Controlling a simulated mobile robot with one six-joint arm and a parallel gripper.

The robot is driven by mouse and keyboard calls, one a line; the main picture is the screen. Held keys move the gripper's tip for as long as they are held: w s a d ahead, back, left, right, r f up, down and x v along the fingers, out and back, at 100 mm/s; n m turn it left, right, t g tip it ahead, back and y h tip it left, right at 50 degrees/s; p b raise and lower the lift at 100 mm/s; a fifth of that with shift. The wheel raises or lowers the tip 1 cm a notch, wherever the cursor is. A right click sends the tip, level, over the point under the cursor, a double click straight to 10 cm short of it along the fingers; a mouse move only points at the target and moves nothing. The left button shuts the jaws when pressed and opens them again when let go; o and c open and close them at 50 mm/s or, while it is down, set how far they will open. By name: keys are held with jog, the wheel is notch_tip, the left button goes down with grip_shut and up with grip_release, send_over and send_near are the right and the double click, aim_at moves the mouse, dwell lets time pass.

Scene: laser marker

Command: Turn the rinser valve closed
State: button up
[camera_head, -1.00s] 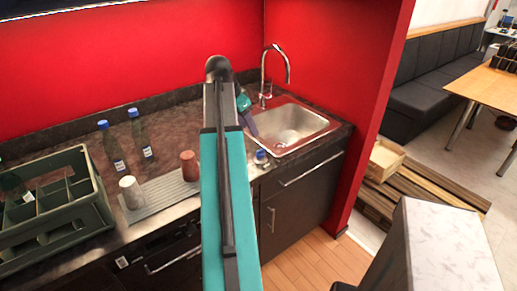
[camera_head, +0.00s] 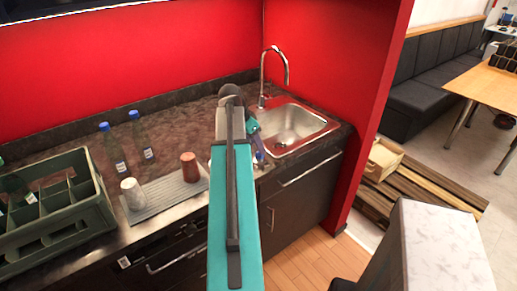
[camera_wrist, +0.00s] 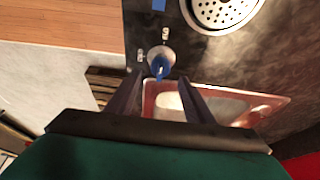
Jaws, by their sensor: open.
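The rinser valve is a round metal base with a blue handle (camera_wrist: 160,66) on the dark counter in the wrist view. In the head view, the blue handle (camera_head: 260,156) shows small at the counter's front, left of the sink, partly hidden by my gripper. My gripper (camera_wrist: 160,77) is open and empty, its two dark fingers on either side of the handle in the wrist picture. The handle appears just beyond the fingertips; I cannot tell whether they touch it. Small white marks lie beside the valve.
A round perforated drain (camera_wrist: 222,12) lies near the valve. The steel sink (camera_head: 318,137) and tall tap (camera_head: 264,80) stand to the right. Cups, including a brown one (camera_head: 189,166), blue-capped bottles (camera_head: 113,150) and a green crate (camera_head: 50,248) are on the left.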

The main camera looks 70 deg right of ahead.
jog(key=shift+p+x, duration=0.45)
jog(key=shift+x, duration=1.65)
jog(key=c, duration=1)
